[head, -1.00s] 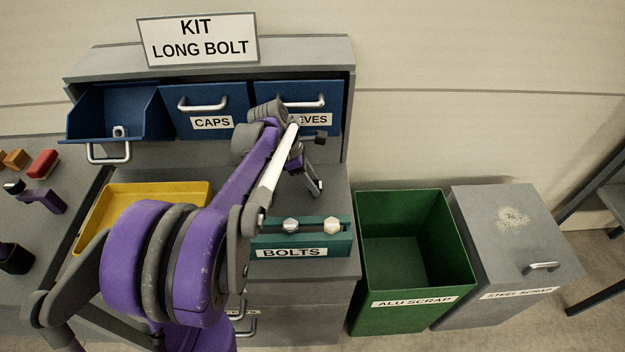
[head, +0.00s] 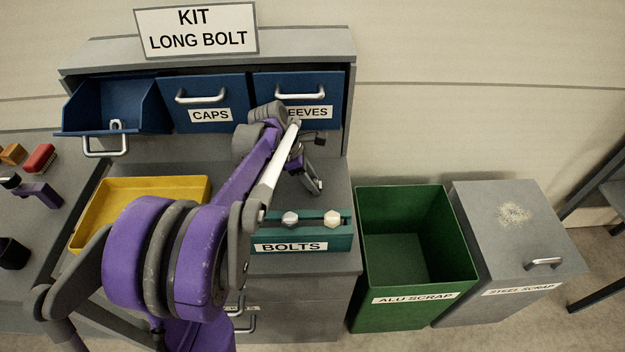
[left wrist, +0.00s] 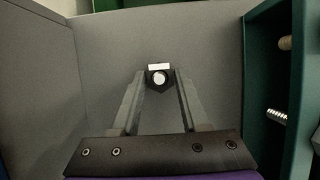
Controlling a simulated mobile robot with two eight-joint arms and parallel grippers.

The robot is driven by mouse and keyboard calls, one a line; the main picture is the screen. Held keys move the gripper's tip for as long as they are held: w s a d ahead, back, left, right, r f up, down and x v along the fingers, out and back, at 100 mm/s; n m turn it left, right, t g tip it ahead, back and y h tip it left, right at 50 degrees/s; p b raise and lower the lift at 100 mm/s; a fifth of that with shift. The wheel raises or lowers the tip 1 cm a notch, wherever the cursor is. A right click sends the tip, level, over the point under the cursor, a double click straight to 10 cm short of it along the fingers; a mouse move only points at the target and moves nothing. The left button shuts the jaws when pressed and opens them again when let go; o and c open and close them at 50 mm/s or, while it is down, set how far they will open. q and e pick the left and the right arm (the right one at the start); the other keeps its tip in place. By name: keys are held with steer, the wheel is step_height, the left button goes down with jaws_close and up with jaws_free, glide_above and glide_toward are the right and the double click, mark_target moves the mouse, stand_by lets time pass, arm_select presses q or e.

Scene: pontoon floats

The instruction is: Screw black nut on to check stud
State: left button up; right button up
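My left gripper (head: 314,183) is low over the grey bench top, behind the bolts rack. In the left wrist view its two fingers (left wrist: 158,80) close in on a black nut (left wrist: 157,86) and appear to touch it from both sides. A bright round spot fills the nut's middle; I cannot tell whether it is the stud's end or an open hole. A small pale block shows just above the nut. The check stud cannot be made out in the head view, where my arm covers part of the bench. My right gripper is not in view.
A teal bolts rack (head: 300,243) holds two bolts at the bench's front. A yellow tray (head: 84,234) lies left. The left blue drawer (head: 145,108) is open with a small pale nut-like part inside. A green scrap bin (head: 465,262) and grey steel scrap bin (head: 550,220) stand right.

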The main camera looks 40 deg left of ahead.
arm_select(q)
steer(key=o, duration=0.4)
steer(key=v, duration=1.1)
steer(key=shift+f+p, duration=0.1)
steer(key=shift+p, duration=0.2)
